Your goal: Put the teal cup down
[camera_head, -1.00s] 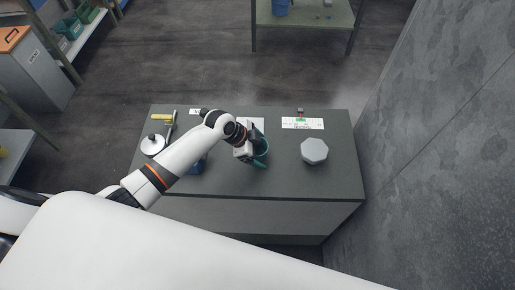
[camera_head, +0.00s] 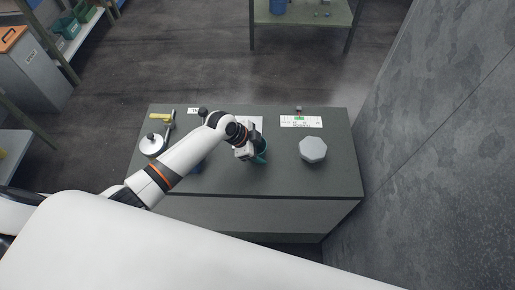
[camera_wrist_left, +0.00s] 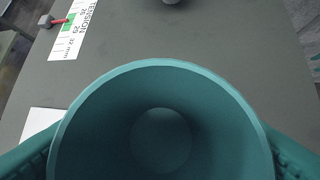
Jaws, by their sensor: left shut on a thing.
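The teal cup (camera_head: 263,152) is near the middle of the grey table, partly hidden by my left gripper (camera_head: 255,152) in the head view. In the left wrist view the cup (camera_wrist_left: 160,80) fills the lower middle, its open mouth facing the camera and its inside empty. My left gripper's teal fingers press on both sides of the cup, so it is shut on the cup. I cannot tell whether the cup's base touches the table. My right gripper is not in view.
On the grey table (camera_head: 230,182) a grey octagonal block (camera_head: 312,149) stands to the right of the cup. A white printed card (camera_head: 301,121) lies behind that block. A round white-and-metal item (camera_head: 152,144) stands at the left. The front right of the table is clear.

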